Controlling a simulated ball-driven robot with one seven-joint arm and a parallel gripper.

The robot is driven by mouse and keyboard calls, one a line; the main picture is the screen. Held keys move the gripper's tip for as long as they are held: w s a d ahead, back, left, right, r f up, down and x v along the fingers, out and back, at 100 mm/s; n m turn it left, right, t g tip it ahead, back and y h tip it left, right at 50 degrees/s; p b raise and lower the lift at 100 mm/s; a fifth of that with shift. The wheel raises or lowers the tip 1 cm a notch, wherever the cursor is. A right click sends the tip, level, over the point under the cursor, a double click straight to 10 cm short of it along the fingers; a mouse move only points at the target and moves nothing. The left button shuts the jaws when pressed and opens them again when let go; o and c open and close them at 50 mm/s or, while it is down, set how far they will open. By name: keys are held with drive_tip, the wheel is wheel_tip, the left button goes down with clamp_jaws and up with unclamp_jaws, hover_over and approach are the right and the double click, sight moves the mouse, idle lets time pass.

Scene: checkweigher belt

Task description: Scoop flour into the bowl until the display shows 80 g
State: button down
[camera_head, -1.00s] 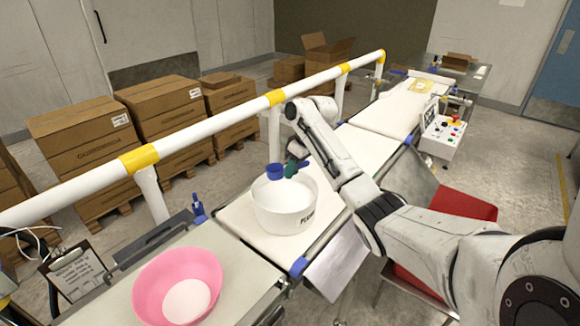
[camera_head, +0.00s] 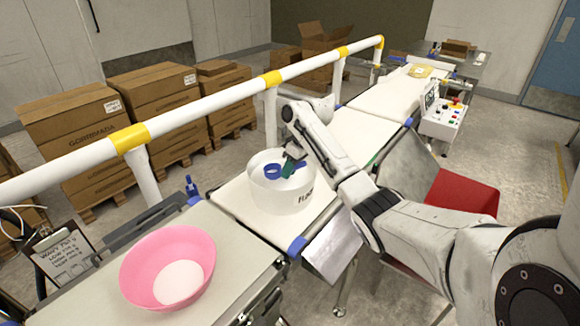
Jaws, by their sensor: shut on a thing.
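A white tub (camera_head: 283,198) with partly readable "FLOUR" lettering stands on the belt in the middle of the view. My gripper (camera_head: 290,166) is over the tub's opening, shut on a blue scoop (camera_head: 272,171). The scoop's round head is inside the tub's rim; whether it holds flour cannot be told. The tub's contents are largely hidden. A pink bowl (camera_head: 145,262) stands at the lower left with a flat white patch, seemingly flour, at its bottom. A display (camera_head: 431,97) stands on the control box at the right; its reading is too small to tell.
A white rail (camera_head: 205,105) with yellow bands runs behind the belt. The control box (camera_head: 446,125) with coloured buttons stands beside the belt, and a red bin (camera_head: 462,192) is below it. A clipboard (camera_head: 65,252) is left of the bowl. Cartons on pallets stand behind the rail.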

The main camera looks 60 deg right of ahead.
drive_tip(key=shift+f+b, duration=0.9)
drive_tip(key=shift+f, duration=1.05)
drive_tip(key=shift+r, duration=0.1)
drive_tip(key=shift+r+p, duration=4.65)
drive_tip(key=shift+r, duration=1.35)
